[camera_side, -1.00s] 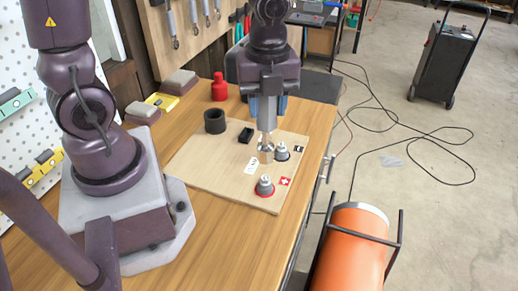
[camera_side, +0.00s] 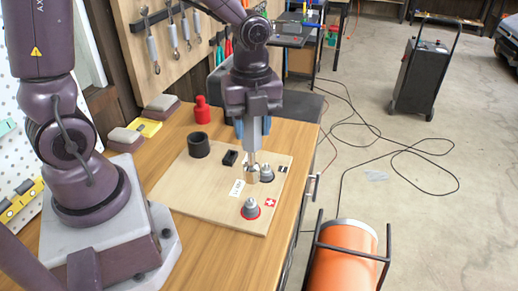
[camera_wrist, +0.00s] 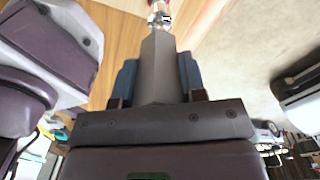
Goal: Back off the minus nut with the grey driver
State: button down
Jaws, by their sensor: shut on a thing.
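My gripper (camera_side: 250,122) points down over the board and is shut on the grey driver (camera_side: 252,138), whose shaft hangs about upright. A brass-coloured piece (camera_side: 252,175) is at the driver's lower end. The minus nut (camera_side: 267,174) sits on a grey post just right of it, by a black minus label. The brass piece looks beside the nut; I cannot tell whether they touch. In the wrist view the driver (camera_wrist: 160,70) runs away between blue finger pads, with a shiny end (camera_wrist: 158,14); the nut is not clear there.
The wooden board (camera_side: 190,190) also bears the plus post (camera_side: 250,208) by a red label, a black ring (camera_side: 199,146), a small black block (camera_side: 230,157) and a white tag (camera_side: 236,188). A red bottle (camera_side: 202,110) stands behind. An orange cylinder (camera_side: 342,262) is beyond the bench edge.

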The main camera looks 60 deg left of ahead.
jog(key=w+a+r+m, duration=0.1)
jog(key=w+a, duration=0.6)
jog(key=shift+w+a, duration=0.15)
jog(key=shift+w, duration=0.05)
jog(key=shift+f, duration=0.1)
jog(key=shift+f, duration=2.2)
jog(key=m, duration=1.4)
jog(key=shift+s+a+m, duration=0.1)
jog(key=shift+m, duration=0.3)
